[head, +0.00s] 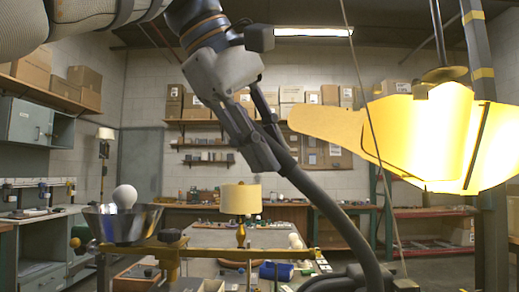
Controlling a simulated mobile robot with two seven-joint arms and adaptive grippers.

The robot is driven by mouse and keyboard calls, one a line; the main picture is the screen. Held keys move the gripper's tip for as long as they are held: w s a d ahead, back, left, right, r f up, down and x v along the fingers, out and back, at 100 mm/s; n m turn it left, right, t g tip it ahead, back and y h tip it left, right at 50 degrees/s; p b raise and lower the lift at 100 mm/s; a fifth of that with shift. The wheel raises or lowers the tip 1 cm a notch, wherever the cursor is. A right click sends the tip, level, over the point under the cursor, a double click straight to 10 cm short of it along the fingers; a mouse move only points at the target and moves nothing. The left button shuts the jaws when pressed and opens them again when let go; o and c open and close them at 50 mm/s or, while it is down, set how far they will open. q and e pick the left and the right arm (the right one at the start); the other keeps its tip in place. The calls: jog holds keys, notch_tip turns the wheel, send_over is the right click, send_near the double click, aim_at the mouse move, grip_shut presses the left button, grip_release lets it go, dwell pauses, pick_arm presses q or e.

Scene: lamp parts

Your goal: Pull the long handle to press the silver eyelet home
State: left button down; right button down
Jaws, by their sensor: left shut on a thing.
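My left gripper (272,152) reaches down from the top left, its fingers closed on the upper end of a long dark grey handle (335,218). The handle slants down to the right and bends near the bottom of the view, where it meets dark machine parts (405,284). The fingers hide part of the handle's end. I cannot make out the silver eyelet. My right gripper does not show.
A bright yellow sheet-like piece (435,135) hangs at right beside a dark post (490,230). A cream-shaded lamp (240,199) stands on the table behind. At left, a white bulb (124,196) sits over a silver bowl (122,224) near a brass bar (205,253).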

pick_arm(q)
jog(key=shift+s+d+r, duration=0.1)
jog(key=shift+s+r, duration=0.05)
jog(key=shift+r, duration=0.25)
jog(key=c, duration=1.8)
grip_release()
jog(key=o, duration=0.5)
jog(key=shift+d, duration=0.15)
jog(key=shift+c, duration=0.2)
jog(key=shift+d, duration=0.15)
jog(key=shift+f, duration=0.15)
jog(key=shift+f, duration=0.1)
